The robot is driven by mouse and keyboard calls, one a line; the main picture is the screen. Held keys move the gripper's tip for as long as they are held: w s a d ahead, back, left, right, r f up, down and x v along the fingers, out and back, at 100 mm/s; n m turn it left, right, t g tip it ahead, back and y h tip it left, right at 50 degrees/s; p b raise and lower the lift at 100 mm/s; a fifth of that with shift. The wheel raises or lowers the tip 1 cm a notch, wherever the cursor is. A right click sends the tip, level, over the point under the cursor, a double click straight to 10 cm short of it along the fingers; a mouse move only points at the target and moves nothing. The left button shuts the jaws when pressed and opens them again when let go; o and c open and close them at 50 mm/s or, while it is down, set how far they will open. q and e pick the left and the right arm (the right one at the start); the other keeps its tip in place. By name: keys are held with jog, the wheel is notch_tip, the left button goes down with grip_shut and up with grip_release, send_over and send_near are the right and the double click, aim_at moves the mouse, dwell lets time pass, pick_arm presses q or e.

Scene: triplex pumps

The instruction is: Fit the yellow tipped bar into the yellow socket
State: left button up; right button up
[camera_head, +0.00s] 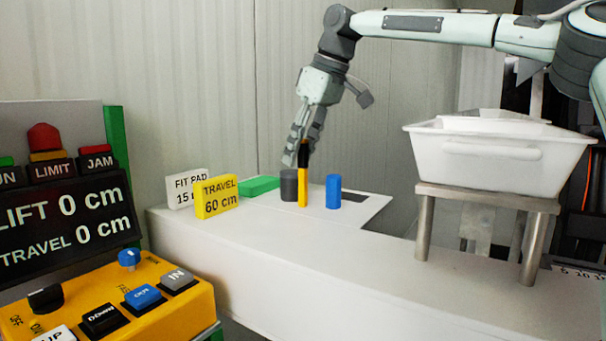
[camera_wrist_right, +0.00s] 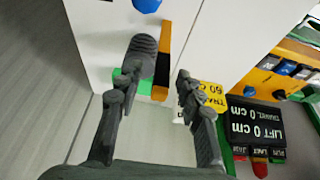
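The yellow tipped bar (camera_head: 304,188) looks upright on the white bench in the head view, yellow-orange with a black part near its top. It also shows in the wrist view (camera_wrist_right: 161,92), lying in the picture between my fingers. My right gripper (camera_head: 298,150) is at the bar's upper end, pointing down. In the wrist view its fingers (camera_wrist_right: 156,78) are apart, and I see no clear contact with the bar. I cannot make out a yellow socket. My left gripper is out of view.
A grey cylinder (camera_head: 288,186) and a blue cylinder (camera_head: 333,191) flank the bar. A green block (camera_head: 258,186), a yellow sign (camera_head: 216,197) and a white sign (camera_head: 186,187) stand left. A white tub (camera_head: 490,158) on posts is right; a yellow control box (camera_head: 110,300) is front left.

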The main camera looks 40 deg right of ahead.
jog(key=shift+x, duration=1.05)
grip_shut()
